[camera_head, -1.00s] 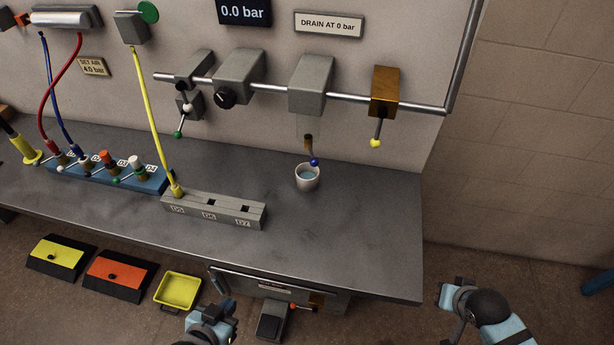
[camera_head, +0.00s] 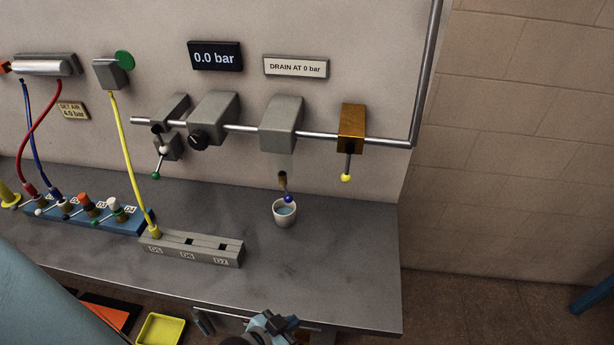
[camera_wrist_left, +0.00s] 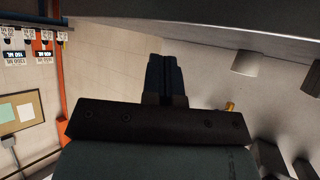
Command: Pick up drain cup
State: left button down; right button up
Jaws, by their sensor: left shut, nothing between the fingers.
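The drain cup (camera_head: 285,214) is a small white cup with bluish liquid in it. It stands upright on the grey bench top (camera_head: 340,250), below the drain block (camera_head: 281,124) and its blue-tipped lever (camera_head: 288,197). My left gripper (camera_head: 272,322) is at the bottom of the head view, near the bench's front edge and well apart from the cup. Its fingers (camera_wrist_left: 166,78) are shut and empty in the left wrist view. I cannot make out the cup in that view. My right gripper is not in view.
A grey socket block (camera_head: 192,249) with a yellow hose (camera_head: 130,155) stands left of the cup. A metal rail (camera_head: 378,141) with valves crosses the wall above. A yellow tray (camera_head: 161,330) is below the bench. The bench right of the cup is clear.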

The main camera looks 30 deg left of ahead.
aim_at(288, 221)
jog(key=k+j+z, duration=0.1)
jog(key=z, duration=0.3)
jog(key=k+z, duration=0.3)
jog(key=z, duration=0.15)
jog(key=k+z, duration=0.15)
jog(key=z, duration=0.25)
jog(key=k+j+z, duration=0.1)
jog(key=k+z, duration=0.15)
jog(key=z, duration=0.2)
jog(key=k+z, duration=0.25)
jog(key=z, duration=0.15)
jog(key=k+z, duration=0.25)
jog(key=z, duration=0.2)
jog(key=k+z, duration=0.15)
jog(key=z, duration=0.25)
jog(key=k+z, duration=0.15)
jog(key=z, duration=0.2)
jog(key=k+z, duration=0.15)
jog(key=z, duration=0.25)
jog(key=k+z, duration=0.15)
jog(key=z, duration=0.2)
jog(key=k+j+z, duration=0.25)
jog(key=k, duration=0.35)
jog(key=l+u, duration=0.15)
jog(key=u, duration=5.1)
